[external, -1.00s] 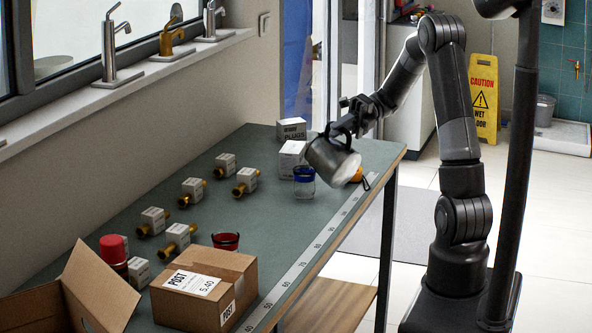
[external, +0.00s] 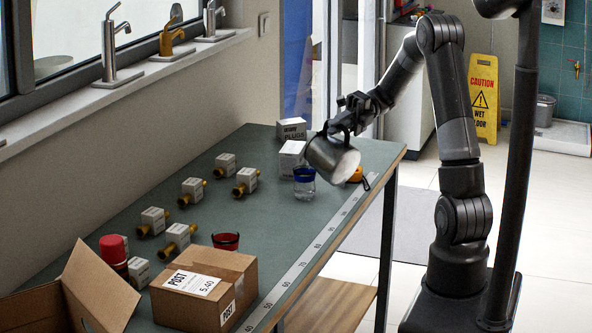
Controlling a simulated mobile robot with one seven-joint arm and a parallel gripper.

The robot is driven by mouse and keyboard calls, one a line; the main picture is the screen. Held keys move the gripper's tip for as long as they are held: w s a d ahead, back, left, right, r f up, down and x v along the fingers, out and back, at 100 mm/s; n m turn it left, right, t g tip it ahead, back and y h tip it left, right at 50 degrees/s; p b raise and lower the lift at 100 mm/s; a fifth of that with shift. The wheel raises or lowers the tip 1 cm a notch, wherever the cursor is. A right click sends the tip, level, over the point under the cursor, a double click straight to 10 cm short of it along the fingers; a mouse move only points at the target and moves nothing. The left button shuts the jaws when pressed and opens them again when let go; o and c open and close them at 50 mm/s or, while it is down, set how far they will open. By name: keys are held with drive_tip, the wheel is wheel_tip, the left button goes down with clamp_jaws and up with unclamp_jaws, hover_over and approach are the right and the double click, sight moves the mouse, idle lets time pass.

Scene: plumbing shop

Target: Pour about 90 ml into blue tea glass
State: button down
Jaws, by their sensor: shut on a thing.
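The blue tea glass (external: 304,183), clear with a blue rim, stands upright near the far right end of the green bench. Something clear shows in its lower part, but I cannot tell the level. My gripper (external: 343,126) is shut on a steel jug (external: 328,155), held above the bench just right of and above the glass. The jug is tilted, with its mouth facing down toward the front right. I cannot make out a stream of liquid. A red-rimmed glass (external: 225,241) stands farther left, behind the carton.
White boxes (external: 291,155) stand behind the glass. An orange tape measure (external: 357,174) lies near the bench edge. Several brass fittings with white tags (external: 192,189) stand to the left. A POST carton (external: 203,287), an open box (external: 98,287) and a red-capped can (external: 113,251) fill the near end.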

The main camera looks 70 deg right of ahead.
drive_tip(key=shift+w+d+r+m, duration=0.25)
drive_tip(key=shift+w, duration=0.4)
drive_tip(key=shift+w+d+r+m, duration=0.2)
drive_tip(key=shift+w+m, duration=0.05)
drive_tip(key=shift+w, duration=0.35)
idle(0.4)
drive_tip(key=s, duration=0.1)
drive_tip(key=s+a+f+n, duration=0.1)
drive_tip(key=s+f+n, duration=0.1)
drive_tip(key=s, duration=0.1)
drive_tip(key=shift+s+a, duration=0.1)
drive_tip(key=shift+a, duration=0.15)
drive_tip(key=shift+s+a+f+n+t, duration=0.2)
drive_tip(key=shift+s+f+n+t, duration=0.05)
drive_tip(key=shift+s+f+n, duration=0.3)
drive_tip(key=shift+s+a+f+n+t, duration=0.2)
drive_tip(key=shift+s+f+n+t, duration=0.05)
drive_tip(key=shift+s+f+n, duration=0.25)
drive_tip(key=shift+s+a+f+n, duration=0.15)
drive_tip(key=shift+s+f+n, duration=0.2)
drive_tip(key=shift+f, duration=0.15)
drive_tip(key=shift+s+a+f+n, duration=0.1)
drive_tip(key=shift+s+f+n, duration=0.15)
drive_tip(key=shift+f, duration=0.25)
